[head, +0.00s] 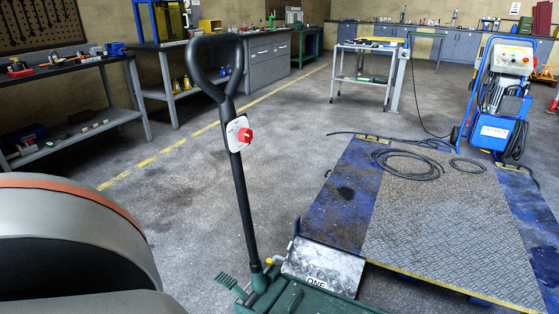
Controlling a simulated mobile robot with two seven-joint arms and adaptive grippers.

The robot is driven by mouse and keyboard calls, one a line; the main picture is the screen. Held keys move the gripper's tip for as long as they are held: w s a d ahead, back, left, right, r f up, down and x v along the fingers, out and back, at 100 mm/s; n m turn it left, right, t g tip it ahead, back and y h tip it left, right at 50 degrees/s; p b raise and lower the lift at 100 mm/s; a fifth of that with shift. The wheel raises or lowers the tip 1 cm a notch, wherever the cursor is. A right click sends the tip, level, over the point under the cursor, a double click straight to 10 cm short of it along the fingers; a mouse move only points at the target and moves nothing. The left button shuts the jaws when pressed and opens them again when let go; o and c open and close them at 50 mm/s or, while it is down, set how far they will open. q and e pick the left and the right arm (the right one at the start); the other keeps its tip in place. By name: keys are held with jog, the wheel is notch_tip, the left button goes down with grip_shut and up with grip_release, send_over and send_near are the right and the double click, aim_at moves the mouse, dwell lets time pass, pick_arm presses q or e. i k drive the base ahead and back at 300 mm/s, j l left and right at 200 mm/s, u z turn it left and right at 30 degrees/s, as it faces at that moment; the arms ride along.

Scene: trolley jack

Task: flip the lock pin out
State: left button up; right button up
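A green trolley jack (290,297) stands at the bottom centre, cut off by the lower edge of the head view. Its black handle (242,195) rises nearly upright and ends in a loop grip (215,68). A white plate with a red knob (245,135) sits on the handle's upper part. At the handle's foot is a small yellow-tipped metal fitting (277,261); I cannot tell for sure whether this is the lock pin or how far out it is. A green pedal (229,283) is left of the foot. Neither gripper shows.
A blue lift platform (455,220) with a tread plate and coiled hoses (408,165) lies at the right. A blue pump unit (496,97) stands behind it. Workbenches (70,100) line the left wall. A small table (368,62) stands at the back.

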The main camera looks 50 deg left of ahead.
aim_at(269, 261)
jog(key=u, duration=1.55)
jog(key=i+j+z, duration=0.2)
jog(key=j, duration=0.15)
jog(key=i+j+z, duration=0.2)
jog(key=j, duration=0.2)
jog(key=j+z, duration=0.25)
jog(key=j, duration=0.15)
jog(key=i+j, duration=0.3)
jog(key=j, duration=0.1)
